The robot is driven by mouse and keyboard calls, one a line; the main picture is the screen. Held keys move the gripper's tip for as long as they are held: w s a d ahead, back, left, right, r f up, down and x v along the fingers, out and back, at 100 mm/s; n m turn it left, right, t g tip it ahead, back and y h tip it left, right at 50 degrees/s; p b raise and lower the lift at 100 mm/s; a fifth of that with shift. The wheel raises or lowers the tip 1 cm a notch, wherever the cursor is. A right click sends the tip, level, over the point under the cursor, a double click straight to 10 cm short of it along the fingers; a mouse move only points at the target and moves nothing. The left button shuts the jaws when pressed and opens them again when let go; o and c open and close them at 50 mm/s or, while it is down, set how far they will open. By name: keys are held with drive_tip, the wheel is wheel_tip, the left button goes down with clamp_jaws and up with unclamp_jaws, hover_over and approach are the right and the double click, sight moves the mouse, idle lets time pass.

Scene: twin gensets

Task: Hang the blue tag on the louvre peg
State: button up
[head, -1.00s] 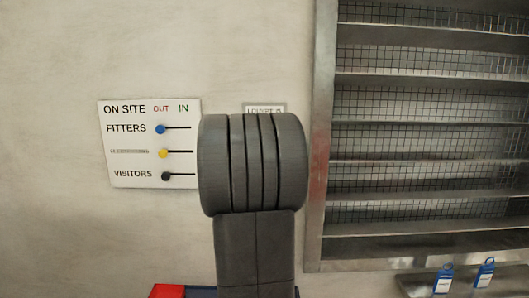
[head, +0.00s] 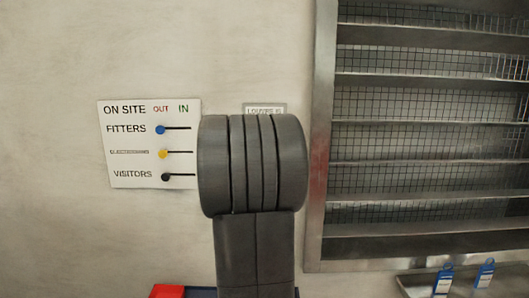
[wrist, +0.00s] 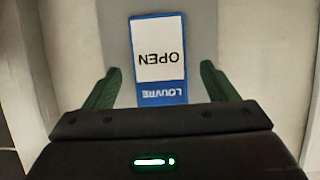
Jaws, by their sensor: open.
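In the wrist view a blue tag (wrist: 160,98) with a white panel reading OPEN and the word LOUVRE shows upside down, against a grey surface. My gripper (wrist: 160,72) is open, with one green finger on each side of the tag and gaps between. Whether the tag hangs on anything cannot be told; its end nearest the gripper is hidden. The louvre peg cannot be made out; my arm covers the wall below the louvre label (head: 264,108).
A large metal louvre (head: 318,190) with mesh fills the right of the head view. A grey ledge (head: 411,284) lies below it by the tags. An ON SITE board (head: 122,160) with coloured knobs is on the wall at left. A red object (head: 167,291) shows at the bottom.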

drive_tip(key=b+v, duration=0.3)
drive_tip(key=v, duration=1.1)
drive_tip(key=shift+w+f, duration=0.1)
drive_tip(key=shift+w, duration=0.05)
drive_tip(key=p+x, duration=0.3)
drive_tip(key=x, duration=1)
drive_tip(key=shift+w, duration=0.25)
drive_tip(key=shift+s+f, duration=0.1)
drive_tip(key=shift+f, duration=0.05)
